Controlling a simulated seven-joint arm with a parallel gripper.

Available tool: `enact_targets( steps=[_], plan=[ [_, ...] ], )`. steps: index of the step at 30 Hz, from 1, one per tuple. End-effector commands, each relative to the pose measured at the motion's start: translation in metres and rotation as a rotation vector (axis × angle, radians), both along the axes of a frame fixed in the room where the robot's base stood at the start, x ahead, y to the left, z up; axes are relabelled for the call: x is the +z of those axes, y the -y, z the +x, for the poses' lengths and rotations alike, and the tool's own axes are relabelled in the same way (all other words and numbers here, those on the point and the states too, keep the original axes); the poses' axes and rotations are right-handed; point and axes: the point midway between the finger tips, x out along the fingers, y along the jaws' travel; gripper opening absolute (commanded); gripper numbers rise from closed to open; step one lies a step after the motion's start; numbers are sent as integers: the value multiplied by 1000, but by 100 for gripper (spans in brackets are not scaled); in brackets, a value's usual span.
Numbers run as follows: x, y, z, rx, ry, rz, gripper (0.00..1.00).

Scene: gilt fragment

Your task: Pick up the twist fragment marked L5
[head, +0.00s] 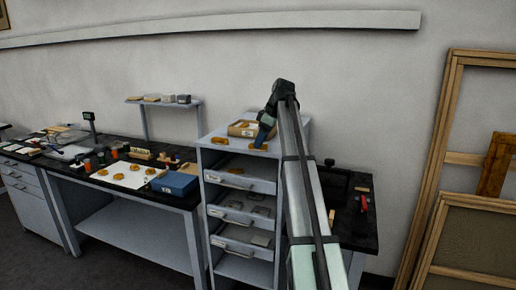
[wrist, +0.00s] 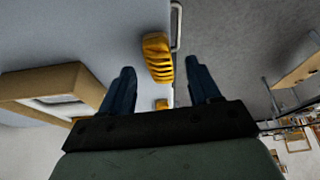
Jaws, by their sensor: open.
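A gold, ridged fragment (wrist: 158,58) lies near an edge of the grey cabinet top in the wrist view, ahead of my gripper and roughly in line with the gap between the fingers. Part of a second gold piece (wrist: 161,104) shows lower, close to the gripper body. In the head view, gold fragments lie at the front left (head: 219,140) and front right (head: 258,146) of the cabinet top. My gripper (head: 262,138) is open and empty, its blue fingers pointing down over the right one. I cannot read any L5 mark, nor match the pieces between views.
A cardboard box (head: 243,129) stands behind the fragments on the cabinet (head: 240,168), close to my gripper; it also shows in the wrist view (wrist: 52,84). A dark workbench on the left holds more gold pieces on a white sheet (head: 125,176) and a blue box (head: 175,184).

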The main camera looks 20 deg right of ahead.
Motion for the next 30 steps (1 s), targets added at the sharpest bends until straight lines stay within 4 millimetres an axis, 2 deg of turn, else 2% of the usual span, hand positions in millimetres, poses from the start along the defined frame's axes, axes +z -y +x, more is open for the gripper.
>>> enact_targets(
  steps=[4, 11, 30],
  plan=[
    [-14, -4, 3, 0, 0, 0, 62],
    [-14, -5, 4, 0, 0, 0, 62],
    [-14, -5, 4, 0, 0, 0, 2]
  ],
)
